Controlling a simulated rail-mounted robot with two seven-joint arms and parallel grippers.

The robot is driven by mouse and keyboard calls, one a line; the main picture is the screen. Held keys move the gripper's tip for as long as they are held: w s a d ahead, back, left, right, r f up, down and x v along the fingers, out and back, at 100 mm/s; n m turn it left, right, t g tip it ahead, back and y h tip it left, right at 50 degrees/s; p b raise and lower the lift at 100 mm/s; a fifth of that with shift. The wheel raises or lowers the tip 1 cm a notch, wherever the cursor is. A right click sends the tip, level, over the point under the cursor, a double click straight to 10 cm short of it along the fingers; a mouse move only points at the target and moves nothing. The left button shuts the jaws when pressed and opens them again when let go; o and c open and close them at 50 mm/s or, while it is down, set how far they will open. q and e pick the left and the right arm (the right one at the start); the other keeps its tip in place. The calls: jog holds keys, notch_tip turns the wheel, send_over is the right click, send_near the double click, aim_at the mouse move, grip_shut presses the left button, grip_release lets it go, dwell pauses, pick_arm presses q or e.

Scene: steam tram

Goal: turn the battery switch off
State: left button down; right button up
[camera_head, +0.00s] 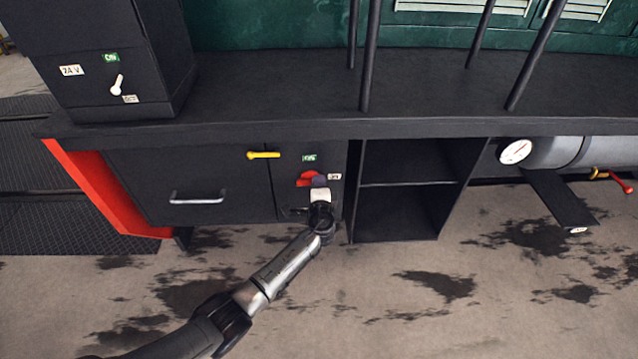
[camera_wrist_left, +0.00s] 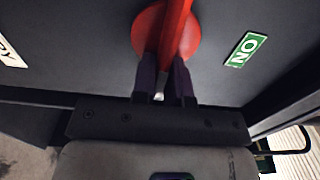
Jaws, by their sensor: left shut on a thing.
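The red battery switch (camera_head: 306,180) is on the front of the dark cabinet under the bench, with a green ON label (camera_head: 309,158) above it and a small white label (camera_head: 334,177) to its right. My left gripper (camera_head: 319,181) reaches it from below. In the left wrist view the red handle (camera_wrist_left: 176,20) stands out from its round red base (camera_wrist_left: 147,32). The two dark fingers of my left gripper (camera_wrist_left: 164,82) are shut on its sides. The green ON label is to its right there (camera_wrist_left: 245,49), and a cut-off white label (camera_wrist_left: 11,53) is to its left. My right gripper is out of view.
A box with a white lever (camera_head: 117,85) stands on the bench. Open shelves (camera_head: 402,187) and a gauge (camera_head: 515,151) are to the right. The floor in front is clear.

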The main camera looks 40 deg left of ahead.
pick_arm(q)
jog(key=c, duration=1.1)
grip_release()
jog(key=shift+c, duration=0.2)
jog(key=p+v, duration=0.5)
jog(key=v, duration=0.9)
jog(key=shift+a, duration=0.1)
